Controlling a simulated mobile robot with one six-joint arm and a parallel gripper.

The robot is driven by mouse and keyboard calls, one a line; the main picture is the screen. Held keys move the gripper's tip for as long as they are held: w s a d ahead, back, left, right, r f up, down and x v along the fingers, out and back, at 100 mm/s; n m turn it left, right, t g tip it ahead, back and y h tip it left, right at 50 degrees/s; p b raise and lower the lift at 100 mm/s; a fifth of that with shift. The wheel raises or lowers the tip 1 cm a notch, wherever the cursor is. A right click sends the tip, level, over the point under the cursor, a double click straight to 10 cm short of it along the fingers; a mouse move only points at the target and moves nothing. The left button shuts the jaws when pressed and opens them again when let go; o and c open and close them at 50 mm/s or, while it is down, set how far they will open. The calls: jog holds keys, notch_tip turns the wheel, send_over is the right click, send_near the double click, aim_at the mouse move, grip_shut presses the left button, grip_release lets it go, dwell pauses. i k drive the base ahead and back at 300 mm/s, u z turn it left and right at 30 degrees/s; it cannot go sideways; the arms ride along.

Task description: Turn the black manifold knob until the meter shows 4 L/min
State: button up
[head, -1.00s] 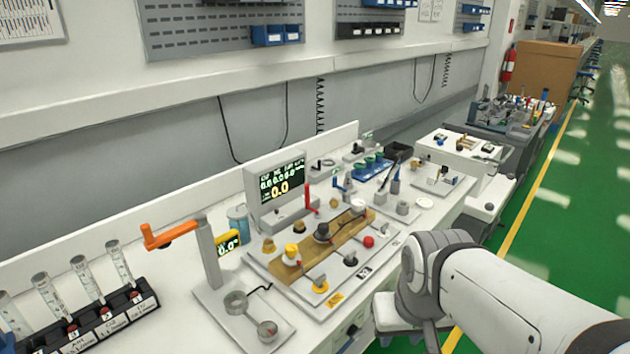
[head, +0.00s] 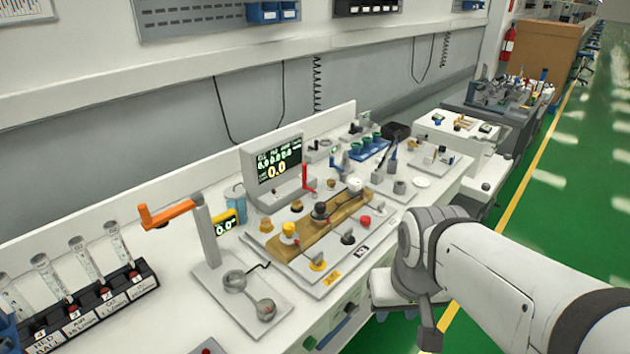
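Another black knob (head: 347,239) sits on the panel in front of the block. My arm is at the right, apart from the knobs. My gripper (head: 430,337) shows only as a dark part at the bottom edge; its fingers cannot be made out.
A red lever (head: 304,178) stands beside the meter. An orange-armed post (head: 205,235) stands left of the panel. A rack of tubes (head: 100,312) is at the front left. Blue-topped parts (head: 368,148) stand behind the block. The green aisle at right is open.

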aim_at(320, 207)
jog(key=z, duration=1.3)
jog(key=k, duration=0.7)
jog(key=u, duration=0.5)
jog(key=i, duration=1)
jog(key=u, duration=0.05)
